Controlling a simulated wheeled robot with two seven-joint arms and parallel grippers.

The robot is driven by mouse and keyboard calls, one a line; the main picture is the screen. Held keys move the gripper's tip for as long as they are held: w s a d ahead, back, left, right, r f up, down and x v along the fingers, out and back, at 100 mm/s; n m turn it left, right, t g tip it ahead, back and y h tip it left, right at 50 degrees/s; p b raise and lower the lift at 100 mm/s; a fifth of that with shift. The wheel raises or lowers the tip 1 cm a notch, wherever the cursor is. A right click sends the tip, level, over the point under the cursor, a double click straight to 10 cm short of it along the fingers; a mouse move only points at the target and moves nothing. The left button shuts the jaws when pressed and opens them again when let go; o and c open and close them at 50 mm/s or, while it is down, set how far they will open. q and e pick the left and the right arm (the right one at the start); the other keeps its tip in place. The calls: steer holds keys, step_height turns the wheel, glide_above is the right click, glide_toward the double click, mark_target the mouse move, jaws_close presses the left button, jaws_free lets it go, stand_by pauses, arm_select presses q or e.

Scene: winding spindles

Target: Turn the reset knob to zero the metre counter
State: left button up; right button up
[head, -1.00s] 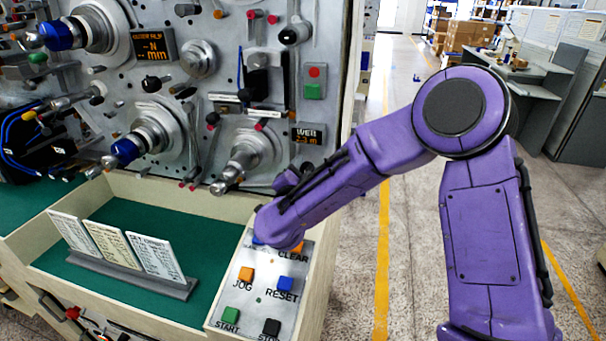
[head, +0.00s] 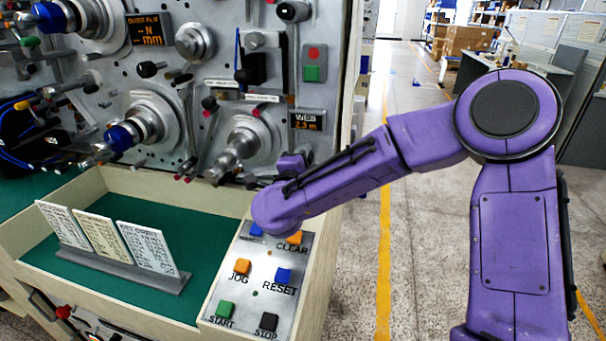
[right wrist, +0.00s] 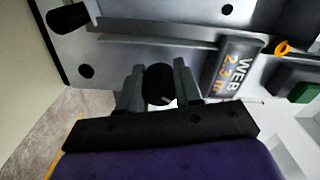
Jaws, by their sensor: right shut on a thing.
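The metre counter is the small WEB display (head: 307,121) at the right of the machine panel, and it reads 2.3 m in orange. It also shows in the right wrist view (right wrist: 231,68). In the right wrist view a round black knob (right wrist: 158,90) sits near the display, between the two grey fingers of my right gripper (right wrist: 158,75). The fingers are shut on the knob, one on each side. In the head view my right forearm and wrist hide the knob and fingertips. My left gripper is not in view.
Below my right wrist is a button panel (head: 257,299) with CLEAR, JOG, RESET, START and STOP. Metal spindles (head: 243,143) stick out left of the wrist. A card holder (head: 125,268) stands on the green tray. The floor on the right is open.

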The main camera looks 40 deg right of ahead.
steer(key=shift+f+m+b, duration=0.3)
steer(key=shift+m+b, duration=0.55)
steer(key=shift+m, duration=0.15)
steer(key=shift+r+m, duration=0.2)
steer(key=shift+m, duration=0.2)
steer(key=shift+f+b, duration=0.15)
steer(key=shift+b, duration=0.4)
steer(key=m+b, duration=0.8)
steer(key=b, duration=0.2)
steer(key=shift+f, duration=0.1)
steer(key=shift+r+m+b, duration=0.2)
steer(key=shift+m+b, duration=0.15)
steer(key=shift+m, duration=0.05)
steer(key=shift+r, duration=0.1)
